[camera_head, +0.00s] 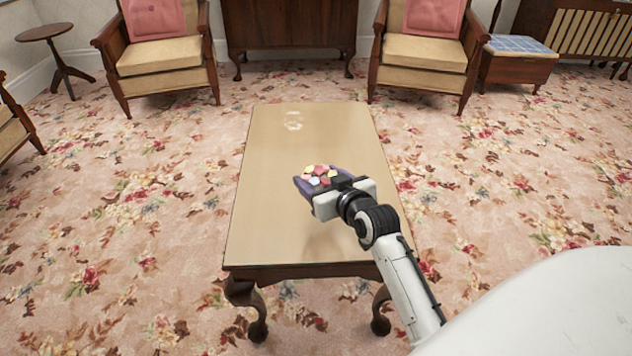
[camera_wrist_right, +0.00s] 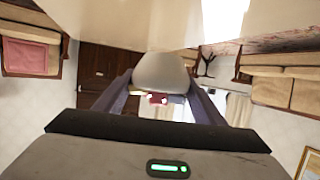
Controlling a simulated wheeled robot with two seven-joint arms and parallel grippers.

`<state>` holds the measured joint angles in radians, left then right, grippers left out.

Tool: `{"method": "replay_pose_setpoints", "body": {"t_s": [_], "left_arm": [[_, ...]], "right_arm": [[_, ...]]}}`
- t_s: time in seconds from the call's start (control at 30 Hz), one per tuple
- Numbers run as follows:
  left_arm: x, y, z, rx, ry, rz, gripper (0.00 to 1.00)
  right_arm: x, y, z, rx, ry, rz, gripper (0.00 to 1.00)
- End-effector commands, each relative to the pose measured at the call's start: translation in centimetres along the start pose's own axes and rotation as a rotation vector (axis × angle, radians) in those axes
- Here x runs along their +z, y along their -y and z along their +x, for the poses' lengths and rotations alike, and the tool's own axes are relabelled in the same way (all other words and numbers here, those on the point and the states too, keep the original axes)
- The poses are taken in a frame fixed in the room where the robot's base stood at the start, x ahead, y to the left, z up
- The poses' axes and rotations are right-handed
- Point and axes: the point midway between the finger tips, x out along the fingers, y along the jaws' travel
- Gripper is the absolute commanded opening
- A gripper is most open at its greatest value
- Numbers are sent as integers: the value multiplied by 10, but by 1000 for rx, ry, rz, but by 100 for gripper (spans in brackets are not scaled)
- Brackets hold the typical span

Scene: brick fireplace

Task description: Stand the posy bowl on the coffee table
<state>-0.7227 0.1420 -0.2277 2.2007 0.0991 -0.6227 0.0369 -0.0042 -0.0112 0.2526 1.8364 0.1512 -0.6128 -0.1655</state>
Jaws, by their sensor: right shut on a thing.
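The posy bowl (camera_head: 318,173) shows in the head view as a small cluster of pink, red, yellow and white blooms between my right gripper's purple fingers. Its body is hidden there. In the right wrist view the pale rounded bowl (camera_wrist_right: 161,72) sits between the two fingers. My right gripper (camera_head: 313,179) is shut on the bowl, over the right half of the coffee table (camera_head: 285,215). A faint shadow lies on the top nearer the front; I cannot tell the exact gap below the bowl. My left gripper is not in view.
The rest of the tabletop is bare. Two armchairs (camera_head: 160,55) (camera_head: 425,52) and a dark cabinet (camera_head: 290,25) stand beyond, on floral carpet.

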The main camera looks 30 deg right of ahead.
Motion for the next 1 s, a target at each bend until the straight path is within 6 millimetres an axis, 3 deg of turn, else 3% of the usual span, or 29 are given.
{"method": "replay_pose_setpoints", "body": {"t_s": [0.03, 0.13, 0.57, 1.0], "left_arm": [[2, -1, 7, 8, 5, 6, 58], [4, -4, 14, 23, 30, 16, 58], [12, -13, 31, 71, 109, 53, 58], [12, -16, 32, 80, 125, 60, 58]], "right_arm": [[14, 0, 5, 1, 4, 1, 36], [33, 0, 12, 1, 5, 2, 36], [83, 0, 29, -1, 3, 0, 36], [89, 0, 32, 0, 2, -1, 36]]}}
